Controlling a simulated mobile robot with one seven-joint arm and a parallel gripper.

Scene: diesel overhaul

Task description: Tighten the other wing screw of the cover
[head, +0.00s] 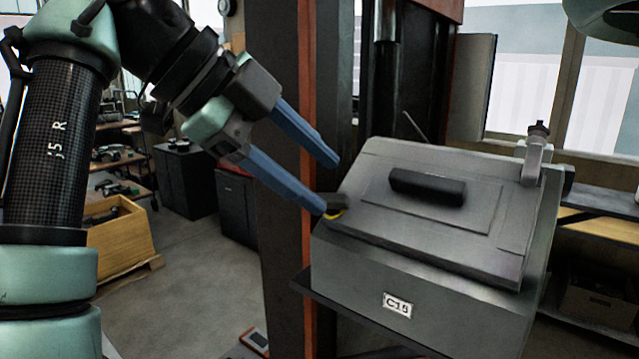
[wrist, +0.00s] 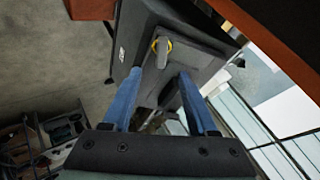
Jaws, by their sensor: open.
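The grey cover (head: 385,215) lies on a grey housing labelled C15 (head: 350,265) and has a black handle (head: 427,187) on top. A dark wing screw with a yellow ring (head: 335,213) sits at its left corner. It also shows in the wrist view (wrist: 161,47), ahead of my fingertips and roughly between their lines. My gripper (head: 329,186) is open and empty, its two blue fingers apart. In the head view the lower fingertip overlaps the wing screw's left edge; I cannot tell whether they touch. A grey fitting with a dark knob (head: 537,150) stands at the cover's right back corner.
A dark column with an orange edge (head: 307,100) rises behind my gripper, close to the housing. The housing rests on a dark shelf (head: 365,325). A wooden crate (head: 118,240) stands on the floor at the left. A bench (head: 600,225) lies at the right.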

